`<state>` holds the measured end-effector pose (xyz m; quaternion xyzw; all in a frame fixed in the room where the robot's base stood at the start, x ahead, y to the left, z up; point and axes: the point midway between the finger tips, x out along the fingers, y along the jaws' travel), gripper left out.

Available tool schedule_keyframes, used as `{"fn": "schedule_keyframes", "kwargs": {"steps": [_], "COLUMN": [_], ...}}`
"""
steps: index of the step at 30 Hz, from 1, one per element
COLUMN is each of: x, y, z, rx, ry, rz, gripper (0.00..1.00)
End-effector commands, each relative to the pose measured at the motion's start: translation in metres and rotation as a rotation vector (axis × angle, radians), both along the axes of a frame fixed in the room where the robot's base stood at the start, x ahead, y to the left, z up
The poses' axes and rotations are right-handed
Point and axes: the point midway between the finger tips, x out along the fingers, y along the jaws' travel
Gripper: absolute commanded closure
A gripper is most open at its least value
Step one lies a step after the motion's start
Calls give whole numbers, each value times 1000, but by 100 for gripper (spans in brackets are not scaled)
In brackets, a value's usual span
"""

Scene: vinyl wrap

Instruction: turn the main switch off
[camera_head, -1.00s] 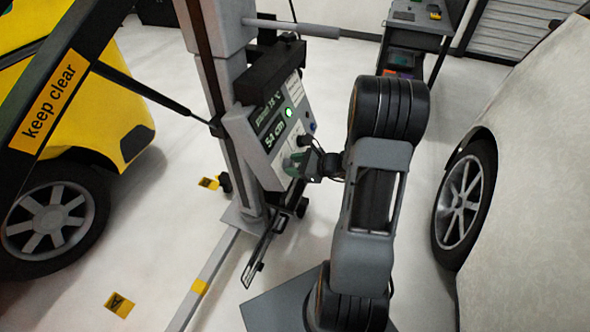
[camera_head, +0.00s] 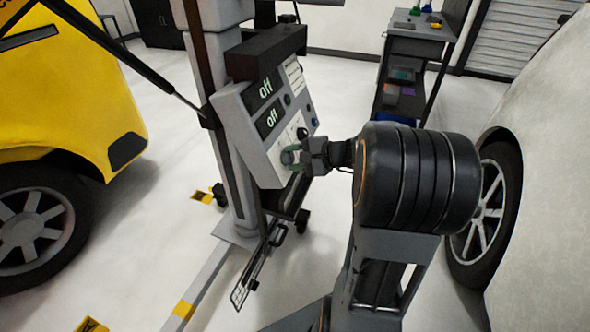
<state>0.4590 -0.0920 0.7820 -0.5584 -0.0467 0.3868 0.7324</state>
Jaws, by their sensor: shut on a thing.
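A grey control box (camera_head: 262,140) with a sloped front is mounted on a grey post in the head view. Its two dark displays (camera_head: 267,104) both read "off". My gripper (camera_head: 298,157) is at the lower part of the panel. It is shut on the main switch (camera_head: 288,158), a small grey knob, of which only a little shows between the fingers. A dark round button (camera_head: 288,99) sits higher on the panel, clear of the gripper. My arm comes in from the right.
A yellow car (camera_head: 70,90) stands at the left and a pale car (camera_head: 545,160) at the right. A tool cart (camera_head: 415,45) stands behind. A post foot and floor rail (camera_head: 205,275) run below the box.

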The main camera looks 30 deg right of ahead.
Motion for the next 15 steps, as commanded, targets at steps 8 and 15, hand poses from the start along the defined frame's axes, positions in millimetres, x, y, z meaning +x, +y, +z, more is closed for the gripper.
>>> {"fn": "schedule_keyframes", "kwargs": {"steps": [8,15], "x": [0,0], "y": [0,0], "z": [-6,-4], "rx": [-150,-237], "ry": [-139,-218], "rz": [80,128], "gripper": [81,81]}}
